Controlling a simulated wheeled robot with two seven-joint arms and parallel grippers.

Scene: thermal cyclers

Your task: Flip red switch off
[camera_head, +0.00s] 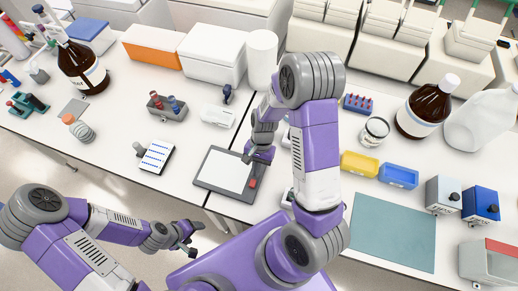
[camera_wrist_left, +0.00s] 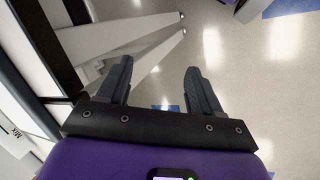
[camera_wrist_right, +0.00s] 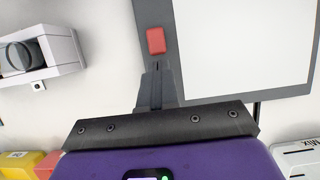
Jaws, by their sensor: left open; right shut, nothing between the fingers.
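The red switch (camera_head: 253,183) sits on the dark grey frame of a flat device with a white panel (camera_head: 224,171) on the bench. In the right wrist view the switch (camera_wrist_right: 156,40) is just beyond the fingertips of my right gripper (camera_wrist_right: 157,70), near the upper middle. My right gripper (camera_head: 259,154) is shut and empty, above the device's right side close to the switch. I cannot tell whether it touches the device. My left gripper (camera_head: 190,244) is open and empty, off the bench over the floor; the left wrist view shows its two fingers (camera_wrist_left: 160,80) apart.
A white device (camera_head: 219,115) stands behind the panel and a card-like block (camera_head: 156,157) to its left. Yellow (camera_head: 359,164) and blue (camera_head: 398,176) trays, a brown bottle (camera_head: 428,105) and a teal mat (camera_head: 393,232) are on the right.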

